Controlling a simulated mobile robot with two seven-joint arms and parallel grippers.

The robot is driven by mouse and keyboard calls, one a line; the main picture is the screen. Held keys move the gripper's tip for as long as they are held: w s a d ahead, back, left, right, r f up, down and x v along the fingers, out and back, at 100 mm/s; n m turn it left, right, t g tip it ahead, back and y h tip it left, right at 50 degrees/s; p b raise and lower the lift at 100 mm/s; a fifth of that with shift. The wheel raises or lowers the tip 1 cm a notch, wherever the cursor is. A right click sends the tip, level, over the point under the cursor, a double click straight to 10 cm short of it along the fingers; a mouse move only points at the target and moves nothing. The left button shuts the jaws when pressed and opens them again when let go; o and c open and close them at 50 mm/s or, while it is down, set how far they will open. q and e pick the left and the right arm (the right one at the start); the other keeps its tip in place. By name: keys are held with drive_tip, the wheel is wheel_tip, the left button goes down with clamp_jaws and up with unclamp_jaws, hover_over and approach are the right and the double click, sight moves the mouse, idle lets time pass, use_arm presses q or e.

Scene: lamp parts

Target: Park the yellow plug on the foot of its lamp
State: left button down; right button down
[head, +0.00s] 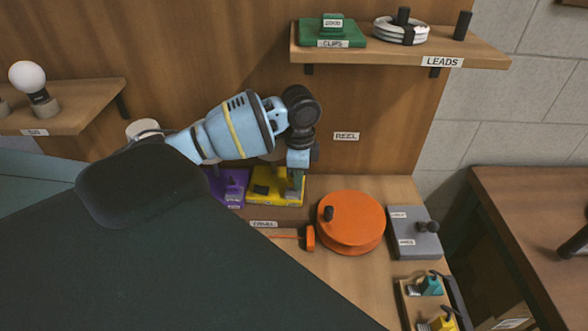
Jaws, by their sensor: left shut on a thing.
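A yellow foot (262,188) stands at the back of the bench, right beside a purple one. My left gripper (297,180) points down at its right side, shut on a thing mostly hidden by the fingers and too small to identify. I cannot tell whether that thing touches the foot. A yellow plug-like piece (445,323) with a dark knob sits in the tray at the lower right, partly cut off by the frame. My right gripper is not in view.
An orange reel (350,226) with an orange plug (310,238) lies right of the feet. A purple foot (229,188), a grey box (414,238) and a tray with a teal piece (432,286) are near. A shelf (470,50) hangs above.

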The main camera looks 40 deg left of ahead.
use_arm(q)
drive_tip(key=shift+f, duration=1.05)
idle(1.9)
drive_tip(key=c, duration=1.2)
unclamp_jaws()
drive_tip(key=shift+o, duration=0.2)
drive_tip(key=shift+r, duration=3.95)
drive_tip(key=shift+s+f, duration=0.1)
